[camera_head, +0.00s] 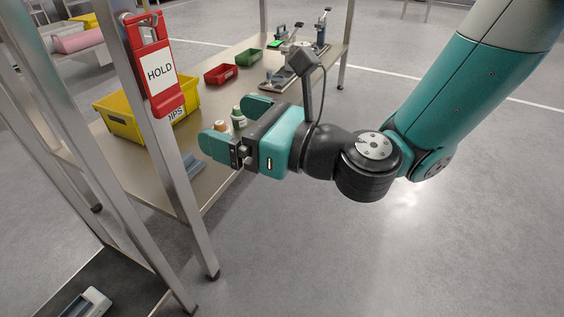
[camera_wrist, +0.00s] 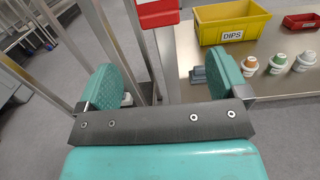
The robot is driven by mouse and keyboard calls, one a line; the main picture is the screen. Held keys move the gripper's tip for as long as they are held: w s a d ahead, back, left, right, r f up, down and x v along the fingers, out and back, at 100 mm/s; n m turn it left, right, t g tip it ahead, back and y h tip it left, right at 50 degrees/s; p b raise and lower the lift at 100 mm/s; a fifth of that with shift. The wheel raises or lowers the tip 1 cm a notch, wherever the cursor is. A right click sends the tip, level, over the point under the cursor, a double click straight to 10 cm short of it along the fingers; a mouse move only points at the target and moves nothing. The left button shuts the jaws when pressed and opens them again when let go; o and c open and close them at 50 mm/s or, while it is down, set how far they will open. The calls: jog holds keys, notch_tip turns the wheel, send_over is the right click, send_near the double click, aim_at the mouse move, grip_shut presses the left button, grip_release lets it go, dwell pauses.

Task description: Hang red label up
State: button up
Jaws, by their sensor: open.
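The red label (camera_head: 152,68) has a white panel reading HOLD. It hangs at the upper part of a metal post at the left in the head view, with a red loop at its top. In the wrist view only its lower red edge (camera_wrist: 158,14) shows, at the top middle. My gripper (camera_head: 236,122) is open and empty, to the right of the label and lower in the head view. Its two teal fingers point left and it is apart from the label. In the wrist view my gripper (camera_wrist: 164,82) has its fingers wide apart with metal posts beyond them.
A metal bench (camera_head: 212,126) bears a yellow bin (camera_head: 121,121) marked DIPS, a red tray (camera_head: 221,74), a green tray (camera_head: 249,57) and small bottles (camera_wrist: 278,64). Metal posts (camera_head: 184,185) stand close at the left. The floor at the right is clear.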

jog(key=b+v, duration=0.6)
jog(key=v, duration=0.1)
jog(key=shift+s+f, duration=0.1)
dwell(1.2)
